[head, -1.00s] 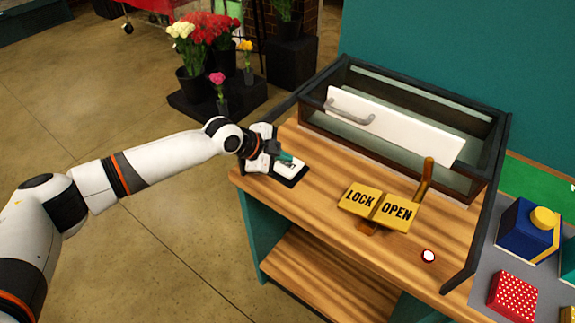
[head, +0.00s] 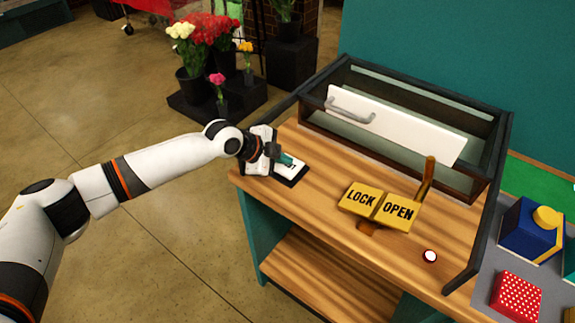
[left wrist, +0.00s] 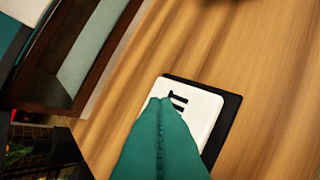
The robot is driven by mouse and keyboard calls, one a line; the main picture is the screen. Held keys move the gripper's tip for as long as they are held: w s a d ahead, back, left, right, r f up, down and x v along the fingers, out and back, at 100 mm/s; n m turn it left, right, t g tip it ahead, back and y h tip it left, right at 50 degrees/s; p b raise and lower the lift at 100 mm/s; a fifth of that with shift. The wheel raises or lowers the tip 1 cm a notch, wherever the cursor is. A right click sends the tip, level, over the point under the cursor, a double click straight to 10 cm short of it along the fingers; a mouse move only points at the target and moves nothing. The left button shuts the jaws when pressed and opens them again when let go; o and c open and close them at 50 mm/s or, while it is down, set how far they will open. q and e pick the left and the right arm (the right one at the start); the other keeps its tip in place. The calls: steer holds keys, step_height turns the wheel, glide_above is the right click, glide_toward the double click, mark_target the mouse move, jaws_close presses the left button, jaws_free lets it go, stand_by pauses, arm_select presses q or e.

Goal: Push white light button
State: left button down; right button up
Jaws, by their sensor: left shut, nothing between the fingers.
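The white light button (head: 293,171) is a flat white plate with dark lettering on a black base, at the left end of the wooden bench top. It also shows in the left wrist view (left wrist: 204,108), with its lettering partly hidden by my fingers. My left gripper (head: 287,160) is shut and empty, its teal fingertips at the button's far left part. In the left wrist view the closed fingertips (left wrist: 160,102) overlap the white plate. I cannot tell whether they touch it. My right gripper is not in view.
A yellow LOCK/OPEN sign (head: 379,205) with a lever stands mid-bench. A small round white button (head: 430,256) sits to its right. A glass-sided case with a white handled panel (head: 392,122) stands behind. Flower pots (head: 193,86) are on the floor at back left.

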mark_target(284, 167)
arm_select(q)
steer(key=shift+r+p, duration=0.4)
steer(key=shift+r, duration=0.15)
steer(key=shift+r+p, duration=2.15)
steer(key=shift+r, duration=0.9)
